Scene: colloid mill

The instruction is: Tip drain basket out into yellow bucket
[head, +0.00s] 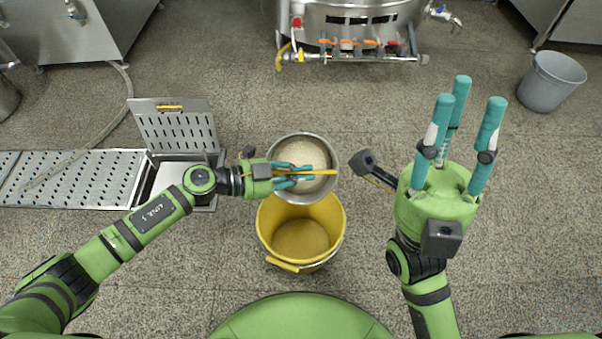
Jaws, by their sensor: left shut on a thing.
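The drain basket (324,150) is a round metal bowl shape with pale grainy matter inside and a yellow bar handle (322,172) across its top. My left gripper (302,174) is shut on this handle, coming in from the left. The basket looks about level, at the far side of the yellow bucket (300,242), and overlaps the bucket's far rim in the picture. The bucket stands on the floor with its mouth open upward; its visible inside looks empty. My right gripper (467,105) is open and empty to the right, its fingers spread and apart from both things.
An open floor drain (180,180) with its hinged perforated cover (178,130) raised lies at the left, beside a slotted grating (70,178). A steel vessel (350,20) with valves stands at the back. A grey bin (550,82) stands back right. Floor between is clear.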

